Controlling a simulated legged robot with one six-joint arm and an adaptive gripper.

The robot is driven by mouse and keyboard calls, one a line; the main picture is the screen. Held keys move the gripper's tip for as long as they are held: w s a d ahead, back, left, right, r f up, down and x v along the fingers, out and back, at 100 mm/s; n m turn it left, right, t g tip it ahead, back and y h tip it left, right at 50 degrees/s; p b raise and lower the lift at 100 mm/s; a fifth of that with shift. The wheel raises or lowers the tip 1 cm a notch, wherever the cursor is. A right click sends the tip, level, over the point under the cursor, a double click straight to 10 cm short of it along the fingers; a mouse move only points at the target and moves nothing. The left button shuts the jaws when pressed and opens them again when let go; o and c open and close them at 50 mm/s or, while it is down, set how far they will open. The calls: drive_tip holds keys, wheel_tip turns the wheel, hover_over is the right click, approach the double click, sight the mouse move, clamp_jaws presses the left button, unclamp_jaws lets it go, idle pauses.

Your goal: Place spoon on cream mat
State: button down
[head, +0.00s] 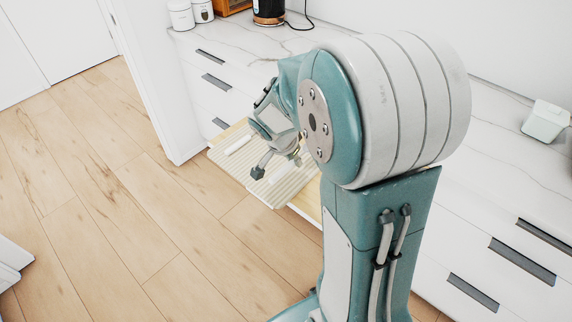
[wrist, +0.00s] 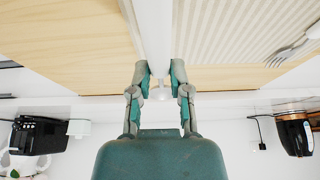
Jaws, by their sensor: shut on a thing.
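My gripper (wrist: 160,74) points down over the pulled-out wooden surface. Its fingers are shut on a small pale thing between the tips, which I take to be the spoon (wrist: 160,94). Only its rounded pale end shows clearly. The cream mat (wrist: 222,32) is ribbed and lies to the right of the gripper in the wrist view. In the head view the mat (head: 270,192) lies below my gripper (head: 277,168), partly covered by it. The spoon cannot be made out in the head view.
A fork (wrist: 290,52) lies at the mat's right side in the wrist view. A white elongated thing (head: 238,145) lies near the mat's far edge. The marble counter (head: 225,42) holds white canisters (head: 181,15), a black kettle (head: 268,12) and a pale green container (head: 545,121).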

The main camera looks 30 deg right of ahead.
sight(287, 167)
drive_tip(key=shift+w+a+f, duration=0.15)
drive_tip(key=shift+w+f, duration=0.8)
drive_tip(key=shift+f, duration=0.25)
drive_tip(key=shift+w+f, duration=0.15)
drive_tip(key=shift+f, duration=1.5)
drive_tip(key=shift+f, duration=0.15)
drive_tip(key=c, duration=0.6)
unclamp_jaws()
drive_tip(key=shift+f, duration=0.15)
drive_tip(key=shift+a+r, duration=0.1)
drive_tip(key=shift+r, duration=0.45)
drive_tip(key=v, duration=1.1)
drive_tip(key=s+a+r+n+t+y, duration=0.1)
drive_tip(key=s+a+r+n, duration=0.1)
drive_tip(key=s, duration=0.4)
drive_tip(key=s+a+r+n+t+y, duration=0.1)
drive_tip(key=s+a+r+n+y, duration=0.1)
drive_tip(key=n, duration=0.5)
drive_tip(key=s+a+r+n+t+y, duration=0.1)
drive_tip(key=s+a+r+n, duration=0.3)
drive_tip(key=s, duration=0.5)
drive_tip(key=shift+s+a+r+n+t, duration=0.1)
drive_tip(key=shift+s+r+n+t, duration=0.15)
drive_tip(key=shift+r, duration=0.3)
drive_tip(key=shift+s+a+r+n+t, duration=0.1)
drive_tip(key=shift+r+n+t, duration=0.15)
drive_tip(key=shift+r, duration=0.3)
